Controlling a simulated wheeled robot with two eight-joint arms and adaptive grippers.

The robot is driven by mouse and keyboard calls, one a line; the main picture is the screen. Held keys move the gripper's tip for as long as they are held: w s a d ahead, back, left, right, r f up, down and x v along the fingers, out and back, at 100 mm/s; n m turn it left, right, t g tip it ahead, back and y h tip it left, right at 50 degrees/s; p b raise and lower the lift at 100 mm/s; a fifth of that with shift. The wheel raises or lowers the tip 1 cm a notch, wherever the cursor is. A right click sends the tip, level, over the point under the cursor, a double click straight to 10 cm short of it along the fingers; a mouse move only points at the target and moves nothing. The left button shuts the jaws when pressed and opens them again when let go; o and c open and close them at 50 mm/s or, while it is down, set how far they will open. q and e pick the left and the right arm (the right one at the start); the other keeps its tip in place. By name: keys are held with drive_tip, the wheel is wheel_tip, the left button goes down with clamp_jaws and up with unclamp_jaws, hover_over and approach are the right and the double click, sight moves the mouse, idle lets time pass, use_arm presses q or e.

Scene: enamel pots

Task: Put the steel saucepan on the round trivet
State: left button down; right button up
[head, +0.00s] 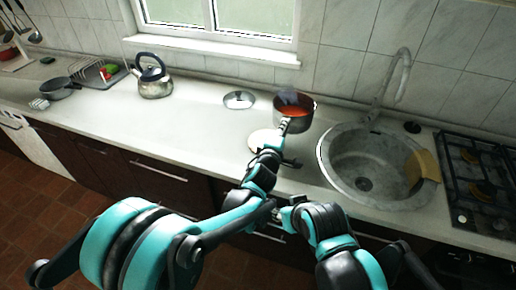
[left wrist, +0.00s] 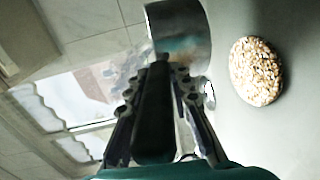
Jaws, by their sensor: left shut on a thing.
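The steel saucepan (head: 294,111), orange-red inside, is at the back of the counter, left of the sink. It also shows in the left wrist view (left wrist: 182,38). My left gripper (head: 283,134) is shut on its handle (left wrist: 154,110). Whether the pan's base touches the counter is not clear. The round trivet (head: 258,137) lies on the counter in front and to the left of the pan, partly hidden by my left gripper. In the left wrist view the speckled trivet (left wrist: 256,72) is bare and apart from the pan. My right gripper (head: 282,213) is low, in front of the counter, its fingers unclear.
A shiny lid (head: 239,99) lies left of the pan. The sink (head: 335,166) with its tap is close on the right, then the stove (head: 478,165). A kettle (head: 153,82), a grey pan (head: 60,89) and a rack are farther left. The counter between kettle and trivet is clear.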

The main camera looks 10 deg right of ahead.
use_arm(q)
drive_tip(key=w+a+f+b, duration=0.2)
drive_tip(key=a+f+b, duration=0.3)
drive_tip(key=a+f, duration=0.4)
drive_tip(key=shift+a+f, duration=0.4)
drive_tip(key=shift+a, duration=0.05)
idle(0.4)
drive_tip(key=shift+w+f, duration=0.1)
drive_tip(key=c, duration=1.6)
unclamp_jaws()
drive_tip(key=shift+f, duration=0.1)
drive_tip(key=shift+o, duration=1.3)
